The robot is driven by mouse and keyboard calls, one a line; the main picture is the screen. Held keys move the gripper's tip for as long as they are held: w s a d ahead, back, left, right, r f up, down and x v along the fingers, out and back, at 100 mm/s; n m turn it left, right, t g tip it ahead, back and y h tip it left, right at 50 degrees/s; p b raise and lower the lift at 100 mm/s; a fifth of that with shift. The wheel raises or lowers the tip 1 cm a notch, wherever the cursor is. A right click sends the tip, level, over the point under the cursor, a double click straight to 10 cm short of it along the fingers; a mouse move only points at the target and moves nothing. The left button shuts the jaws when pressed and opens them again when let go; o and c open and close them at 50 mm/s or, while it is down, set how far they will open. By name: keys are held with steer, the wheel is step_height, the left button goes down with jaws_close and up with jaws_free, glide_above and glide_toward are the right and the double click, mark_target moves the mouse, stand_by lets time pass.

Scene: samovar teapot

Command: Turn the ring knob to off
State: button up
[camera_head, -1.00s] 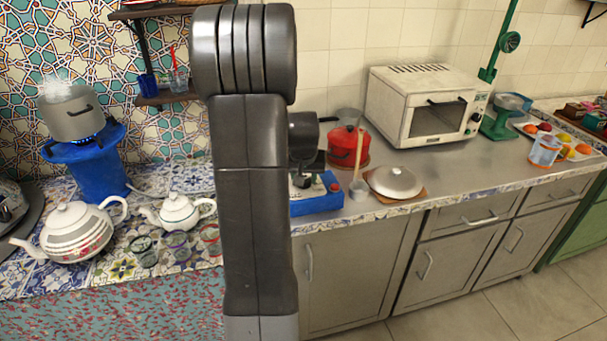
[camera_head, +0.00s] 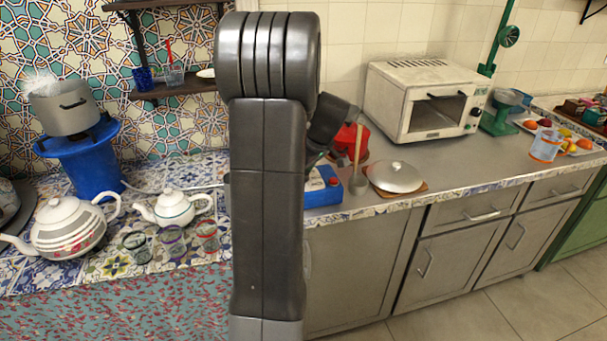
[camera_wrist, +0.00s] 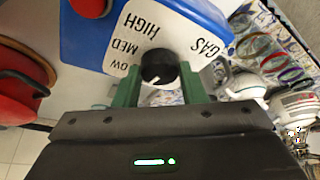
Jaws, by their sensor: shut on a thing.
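The ring knob (camera_wrist: 158,66) is a round black knob on a white panel. It shows in the wrist view, with the words GAS, HIGH, MED and LOW around it, partly cut off. Its white mark points toward the lower left of the picture, past LOW. My gripper (camera_wrist: 160,88) has its green fingers on both sides of the knob, shut on it. In the head view the blue and white unit (camera_head: 322,188) is mostly behind my arm, and the knob and fingertips are hidden there.
A red button (camera_wrist: 90,6) is on the panel. A red pot (camera_wrist: 20,95) stands close by, and a ladle (camera_head: 358,180) and a lidded pan (camera_head: 395,177) are right of the unit. Glasses (camera_head: 172,242) and teapots (camera_head: 175,208) stand left of my arm. A pot (camera_head: 63,107) sits on a blue burner (camera_head: 88,165).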

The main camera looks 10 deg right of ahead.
steer(key=shift+n+y, duration=0.3)
steer(key=shift+n, duration=0.7)
steer(key=shift+g, duration=0.3)
steer(key=o, duration=1)
steer(key=v, duration=1.4)
steer(key=shift+w+f, duration=0.1)
